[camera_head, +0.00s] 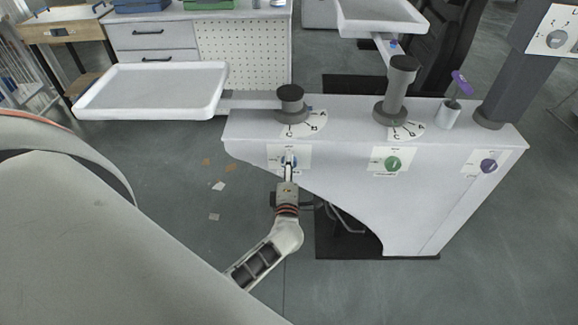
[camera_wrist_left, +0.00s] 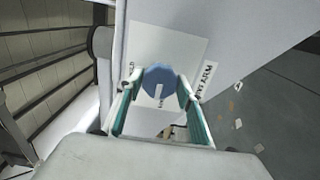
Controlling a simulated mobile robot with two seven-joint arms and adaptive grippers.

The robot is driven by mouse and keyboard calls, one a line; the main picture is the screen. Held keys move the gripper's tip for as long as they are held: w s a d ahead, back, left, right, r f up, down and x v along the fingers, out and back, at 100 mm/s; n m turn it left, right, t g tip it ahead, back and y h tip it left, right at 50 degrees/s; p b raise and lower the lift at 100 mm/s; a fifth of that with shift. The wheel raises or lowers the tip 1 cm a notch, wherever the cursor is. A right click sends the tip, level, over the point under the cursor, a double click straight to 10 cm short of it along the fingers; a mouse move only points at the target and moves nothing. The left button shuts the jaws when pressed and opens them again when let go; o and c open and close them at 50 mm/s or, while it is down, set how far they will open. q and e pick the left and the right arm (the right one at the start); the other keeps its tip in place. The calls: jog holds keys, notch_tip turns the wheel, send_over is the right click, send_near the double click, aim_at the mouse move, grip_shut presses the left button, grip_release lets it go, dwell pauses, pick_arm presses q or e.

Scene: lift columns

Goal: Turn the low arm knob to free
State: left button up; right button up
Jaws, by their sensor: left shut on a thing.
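The blue knob (camera_wrist_left: 160,79) sits on a white label plate (camera_wrist_left: 182,48) on the front face of the grey bench. It has a white pointer mark, which points toward the bottom of the left wrist view. In the head view the blue knob shows only partly, below the short left column. My left gripper (camera_head: 289,168) is shut on the blue knob, one finger on each side. My right gripper is not in view.
A green knob (camera_head: 392,163) and a purple knob (camera_head: 488,166) are farther right on the bench front (camera_head: 345,168). A short column (camera_head: 291,100) carries a white tray (camera_head: 150,112). A taller column (camera_head: 398,85) stands mid-bench. Small scraps (camera_head: 218,186) lie on the floor.

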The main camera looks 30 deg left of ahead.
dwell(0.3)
pick_arm(q)
jog(key=o, duration=1.1)
jog(key=shift+s, duration=0.1)
jog(key=v, duration=1.2)
